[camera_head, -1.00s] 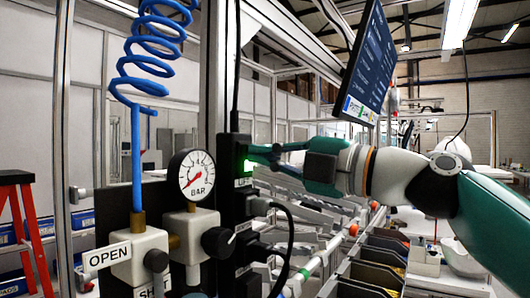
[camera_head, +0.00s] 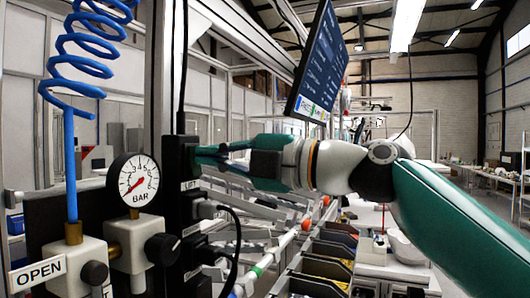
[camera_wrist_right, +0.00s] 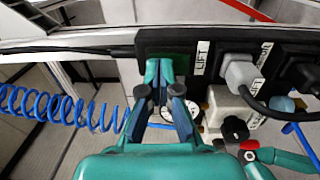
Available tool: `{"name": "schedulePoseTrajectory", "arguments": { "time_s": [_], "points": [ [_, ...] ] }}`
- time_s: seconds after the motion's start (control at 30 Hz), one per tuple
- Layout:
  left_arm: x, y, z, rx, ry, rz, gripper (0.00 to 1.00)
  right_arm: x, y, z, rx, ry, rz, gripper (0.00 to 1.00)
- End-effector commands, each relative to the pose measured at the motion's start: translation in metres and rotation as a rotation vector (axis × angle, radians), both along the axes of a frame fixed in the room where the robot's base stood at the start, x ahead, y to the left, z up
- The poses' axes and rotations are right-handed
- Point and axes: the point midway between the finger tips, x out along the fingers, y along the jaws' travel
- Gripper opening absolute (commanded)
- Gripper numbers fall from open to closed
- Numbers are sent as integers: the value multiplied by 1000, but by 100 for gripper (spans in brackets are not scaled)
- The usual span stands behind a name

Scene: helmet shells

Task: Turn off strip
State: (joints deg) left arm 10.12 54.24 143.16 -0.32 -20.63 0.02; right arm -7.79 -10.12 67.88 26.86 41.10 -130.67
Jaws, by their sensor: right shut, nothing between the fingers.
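The strip is a black power strip (camera_head: 183,215) mounted upright on the metal post, with a label reading LIFT. It also runs across the top of the right wrist view (camera_wrist_right: 222,41), with LIFT labels and plugs in its sockets. My right gripper (camera_head: 199,155) is shut and empty, its fingertips at the upper part of the strip. In the wrist view the fingertips (camera_wrist_right: 166,68) lie over a dark green switch (camera_wrist_right: 182,64), partly hiding it. No bright green glow shows there. I cannot tell whether the fingertips touch it.
A pressure gauge (camera_head: 133,179), a valve block with an OPEN label (camera_head: 38,271) and a blue coiled hose (camera_head: 88,45) are left of the strip. A black cable (camera_head: 238,235) loops from a plug below my gripper. A screen (camera_head: 322,65) hangs above; bins (camera_head: 325,262) stand at lower right.

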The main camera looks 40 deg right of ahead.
Motion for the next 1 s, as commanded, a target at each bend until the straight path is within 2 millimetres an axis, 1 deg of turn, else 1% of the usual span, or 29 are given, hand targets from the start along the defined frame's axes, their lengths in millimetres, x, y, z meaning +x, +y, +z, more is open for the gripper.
{"name": "schedulePoseTrajectory", "arguments": {
  "time_s": [0.03,0.17,0.4,0.6,0.77,1.0],
  "points": [
    [0,0,-5,0,0,0,40,-5,-4,-1,0,-3,-3,0],
    [0,0,-13,0,0,0,40,-19,-13,1,2,-6,-4,0],
    [0,0,-28,0,0,0,40,-67,-37,8,2,-6,-6,0],
    [0,0,-35,0,0,0,40,-96,-51,12,2,-3,-5,0],
    [0,0,-37,0,0,0,40,-107,-55,15,1,-3,-1,0],
    [0,0,-36,0,0,0,40,-109,-55,16,1,-2,1,0]
  ]
}}
